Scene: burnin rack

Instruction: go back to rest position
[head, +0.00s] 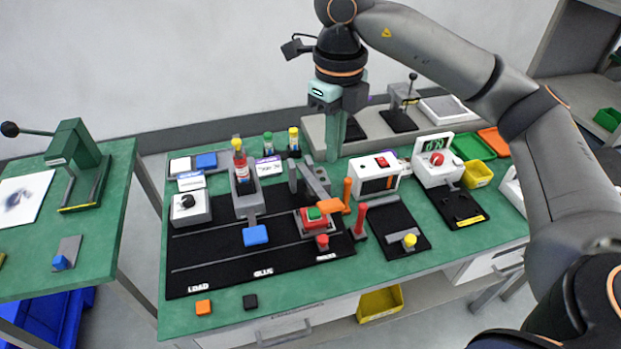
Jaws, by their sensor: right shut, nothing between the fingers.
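My right gripper (335,150) hangs from the right arm, which comes in from the right and arches over the back of the green table (360,275). Its fingers point down and are shut with nothing between them. They are in front of the grey ledge at the back of the table, behind the black mat and left of the white box with a red switch (376,174). Whether the fingertips touch anything cannot be told. My left gripper is not in view.
The black mat (205,260) carries a grey glue stand with a red bottle (241,168), a red block with a green button (314,215) and upright posts. Orange (203,307) and black (250,301) blocks lie at the front edge. A second green table (95,240) with a press stands left.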

